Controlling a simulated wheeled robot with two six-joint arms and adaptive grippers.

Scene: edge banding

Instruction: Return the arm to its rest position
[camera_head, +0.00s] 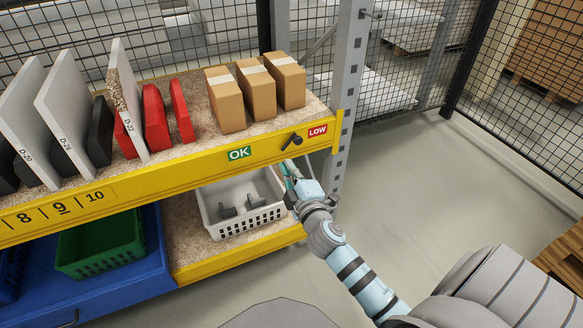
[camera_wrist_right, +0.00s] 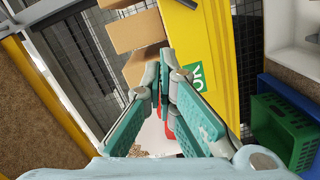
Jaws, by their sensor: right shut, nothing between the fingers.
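My right arm (camera_head: 365,283) comes in from the lower right in the head view. Its gripper (camera_head: 290,170) is in front of the shelf's yellow front beam, below the OK label and near the black lever. In the right wrist view the two teal fingers of the right gripper (camera_wrist_right: 167,85) come together at the tips, with nothing between them. My left gripper does not show in either view.
The yellow shelf beam (camera_head: 180,185) bears an OK label, a LOW label and a black lever (camera_head: 291,141). Cardboard boxes (camera_head: 258,90) and labelled panels (camera_head: 68,125) stand above. A white basket (camera_head: 240,190) and a green crate (camera_head: 100,245) are below. Open floor (camera_head: 450,180) lies to the right.

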